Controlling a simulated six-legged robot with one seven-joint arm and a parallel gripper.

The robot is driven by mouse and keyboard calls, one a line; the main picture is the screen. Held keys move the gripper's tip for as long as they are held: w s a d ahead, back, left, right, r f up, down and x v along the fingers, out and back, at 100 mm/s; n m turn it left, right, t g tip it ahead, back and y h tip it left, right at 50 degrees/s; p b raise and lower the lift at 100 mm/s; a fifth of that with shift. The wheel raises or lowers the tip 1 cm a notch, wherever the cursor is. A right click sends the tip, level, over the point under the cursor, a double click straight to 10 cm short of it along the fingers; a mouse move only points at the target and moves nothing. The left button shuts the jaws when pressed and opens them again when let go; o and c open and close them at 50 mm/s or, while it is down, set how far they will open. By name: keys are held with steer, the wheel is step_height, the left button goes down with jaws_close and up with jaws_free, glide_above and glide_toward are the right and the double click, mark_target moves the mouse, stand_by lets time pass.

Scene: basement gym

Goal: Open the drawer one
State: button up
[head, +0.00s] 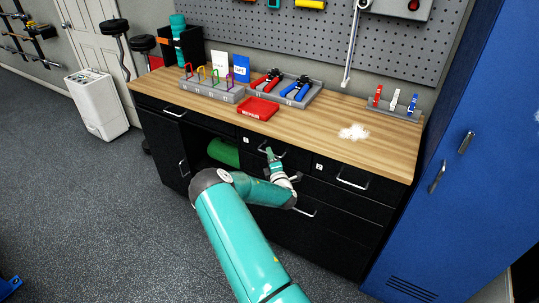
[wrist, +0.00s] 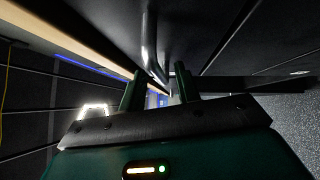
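Drawer one (head: 252,147) is a black drawer front under the wooden top, with a small white label at its upper left; it looks closed. Its silver bar handle (head: 281,155) is partly hidden by my gripper. My gripper (head: 268,153) is at the handle, in front of the drawer. In the wrist view, the two green fingers of my gripper (wrist: 159,70) stand apart. The silver handle (wrist: 150,42) runs down toward the gap between the fingertips. I cannot tell whether the fingers touch it.
The black workbench with a wooden top (head: 210,112) has a second labelled drawer (head: 352,180) to the right and more drawers below. A red tray (head: 258,108) and tool racks stand on top.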

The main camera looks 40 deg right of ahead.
steer(key=shift+x, duration=0.8)
jaws_close()
steer(key=s+a, duration=0.4)
steer(key=a, duration=0.7)
steer(key=s+a, duration=0.4)
steer(key=a, duration=0.7)
steer(key=shift+a, duration=0.4)
steer(key=shift+s, duration=0.1)
jaws_free()
